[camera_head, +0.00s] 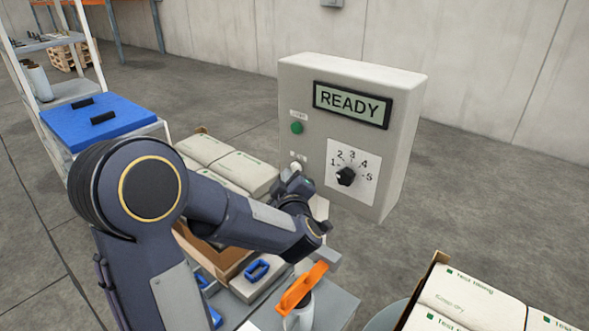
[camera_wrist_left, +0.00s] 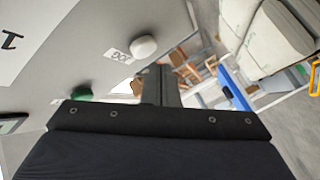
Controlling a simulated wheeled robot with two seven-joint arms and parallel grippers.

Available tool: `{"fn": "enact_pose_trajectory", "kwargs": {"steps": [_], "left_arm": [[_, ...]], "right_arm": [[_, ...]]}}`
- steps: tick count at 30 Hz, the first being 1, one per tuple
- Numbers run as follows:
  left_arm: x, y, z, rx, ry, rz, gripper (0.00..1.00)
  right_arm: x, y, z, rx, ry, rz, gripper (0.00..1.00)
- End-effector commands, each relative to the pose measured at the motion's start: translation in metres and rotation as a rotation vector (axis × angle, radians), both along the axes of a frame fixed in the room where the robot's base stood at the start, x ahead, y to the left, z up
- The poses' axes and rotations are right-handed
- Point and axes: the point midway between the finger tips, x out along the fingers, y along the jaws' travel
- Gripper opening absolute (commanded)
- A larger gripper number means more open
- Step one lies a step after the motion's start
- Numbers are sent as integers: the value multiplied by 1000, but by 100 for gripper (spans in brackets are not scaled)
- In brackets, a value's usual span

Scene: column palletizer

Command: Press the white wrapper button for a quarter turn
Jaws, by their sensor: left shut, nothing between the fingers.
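The grey control box (camera_head: 297,90) shows a READY display. The white button (camera_head: 296,166) is low on its left front, below the green button (camera_head: 297,128). In the left wrist view the white button (camera_wrist_left: 143,46) stands out from the panel beside a small label. My left gripper (camera_head: 297,181) is shut and empty, just below the white button. In the wrist view its closed fingers (camera_wrist_left: 157,72) end close to the button. I cannot tell whether they touch it. My right gripper is out of view.
A black dial (camera_head: 346,176) marked 1 to 5 sits right of the white button. Wrapped bags (camera_head: 225,165) are stacked behind my arm. An orange-handled tool (camera_head: 302,288) stands in a cup in front. More bags (camera_head: 470,300) lie at the lower right. A blue-topped cart (camera_head: 105,120) is at left.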

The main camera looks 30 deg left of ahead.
Motion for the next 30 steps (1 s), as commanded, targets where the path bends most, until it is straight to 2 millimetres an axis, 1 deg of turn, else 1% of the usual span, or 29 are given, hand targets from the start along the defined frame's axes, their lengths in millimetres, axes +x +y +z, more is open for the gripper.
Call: {"fn": "enact_pose_trajectory", "kwargs": {"steps": [17,26,30], "left_arm": [[0,0,0,0,0,0,0],[8,-1,0,-1,-1,0,0],[9,-1,0,-1,-1,0,0]], "right_arm": [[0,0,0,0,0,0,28],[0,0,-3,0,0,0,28],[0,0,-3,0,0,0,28]]}}
